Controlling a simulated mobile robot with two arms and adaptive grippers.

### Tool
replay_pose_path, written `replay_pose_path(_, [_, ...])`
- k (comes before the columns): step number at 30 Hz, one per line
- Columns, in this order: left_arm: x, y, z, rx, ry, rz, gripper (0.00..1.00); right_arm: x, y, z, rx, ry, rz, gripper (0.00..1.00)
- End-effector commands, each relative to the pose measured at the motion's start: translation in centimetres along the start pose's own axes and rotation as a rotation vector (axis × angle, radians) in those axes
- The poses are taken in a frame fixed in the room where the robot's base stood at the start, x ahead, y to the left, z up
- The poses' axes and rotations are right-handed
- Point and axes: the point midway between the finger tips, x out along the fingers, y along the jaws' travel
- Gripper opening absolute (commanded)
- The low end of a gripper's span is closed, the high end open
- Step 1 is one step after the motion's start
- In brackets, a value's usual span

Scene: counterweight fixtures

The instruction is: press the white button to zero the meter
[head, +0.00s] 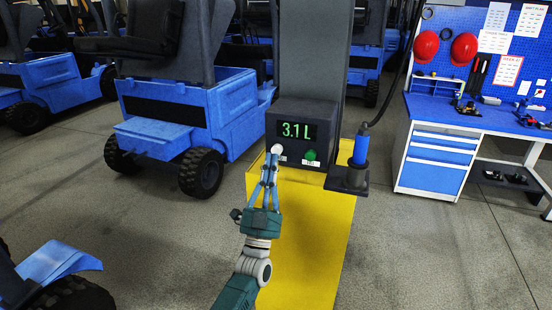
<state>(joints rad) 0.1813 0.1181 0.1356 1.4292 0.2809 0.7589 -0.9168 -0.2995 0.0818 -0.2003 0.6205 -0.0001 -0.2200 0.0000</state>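The meter (272,115) is a dark box on the front of a grey column. Its display reads 3.1 L in green. The white button (277,149) is at the lower left of the meter's face, with a green button (310,155) to its right. My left gripper (272,158) is at the white button, its fingertips just below it in the picture. I cannot tell whether they touch it. The two fingers lie close together near their tips; whether they are fully shut is too small to tell. My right gripper is not in view.
A yellow base (305,230) runs below the meter. A blue-handled nozzle (361,147) stands in a dark holder (348,179) to the right. Blue carts (180,105) stand on the left. A blue workbench (435,160) is at the right. Open floor lies at lower right.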

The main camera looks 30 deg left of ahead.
Motion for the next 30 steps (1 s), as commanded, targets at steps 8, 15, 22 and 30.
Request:
replay_pose_path(8, [0.84,0.56,0.63,0.0,0.0,0.0,0.0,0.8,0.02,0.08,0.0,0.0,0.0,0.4])
replay_pose_path(15, [0.87,0.55,0.61,0.0,-0.001,0.0,0.0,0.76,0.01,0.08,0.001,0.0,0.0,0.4])
replay_pose_path(22, [0.85,0.56,0.61,0.0,-0.001,0.0,0.0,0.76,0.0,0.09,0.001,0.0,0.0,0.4])
replay_pose_path(30, [0.84,0.57,0.61,0.0,-0.001,0.0,0.0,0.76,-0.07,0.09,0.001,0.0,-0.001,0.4])
